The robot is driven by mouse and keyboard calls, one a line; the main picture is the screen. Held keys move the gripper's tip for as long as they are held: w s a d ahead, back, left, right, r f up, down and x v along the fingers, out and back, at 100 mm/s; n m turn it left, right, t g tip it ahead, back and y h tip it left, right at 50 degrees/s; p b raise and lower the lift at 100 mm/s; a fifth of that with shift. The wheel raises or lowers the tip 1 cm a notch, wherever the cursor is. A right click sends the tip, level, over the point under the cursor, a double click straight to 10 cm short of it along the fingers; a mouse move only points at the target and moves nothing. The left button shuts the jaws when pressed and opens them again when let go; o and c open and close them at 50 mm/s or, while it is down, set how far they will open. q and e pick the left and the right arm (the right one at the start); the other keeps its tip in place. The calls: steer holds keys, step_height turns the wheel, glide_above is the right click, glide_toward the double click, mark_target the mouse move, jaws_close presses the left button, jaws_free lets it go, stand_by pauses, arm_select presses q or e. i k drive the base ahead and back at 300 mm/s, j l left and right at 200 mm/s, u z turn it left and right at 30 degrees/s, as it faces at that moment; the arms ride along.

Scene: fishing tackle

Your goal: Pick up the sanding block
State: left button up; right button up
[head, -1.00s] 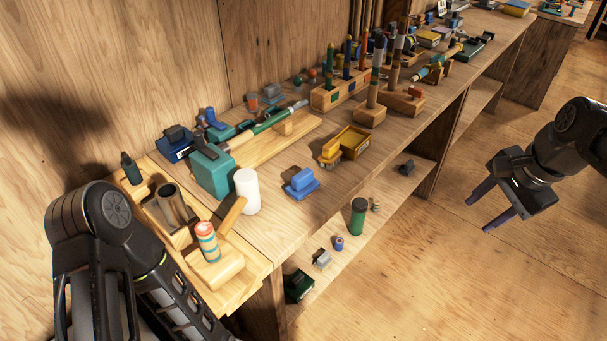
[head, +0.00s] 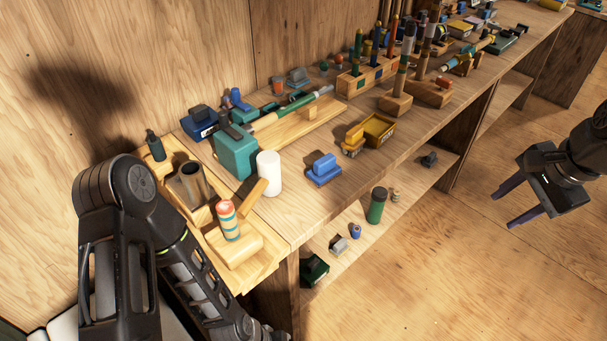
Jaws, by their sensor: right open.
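A small blue block with a raised grip (head: 323,169), which looks like the sanding block, sits on the wooden bench (head: 298,211) near its front edge. It stands upright and apart from the things around it. My right gripper (head: 502,206) is open and empty, over the floor at the right, well away from the bench and the blue block. My left arm (head: 135,215) comes in at the lower left beside the bench end; its gripper is out of view.
A lower shelf (head: 405,188) holds a green cylinder (head: 377,205) and small items. The floor (head: 450,270) at right is clear.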

mark_target(325, 169)
steer(key=i+j+u, duration=0.1)
steer(key=u, duration=0.25)
steer(key=i+j+u, duration=0.1)
steer(key=u, duration=0.25)
steer(key=i+j+u, duration=0.1)
steer(key=u, duration=0.25)
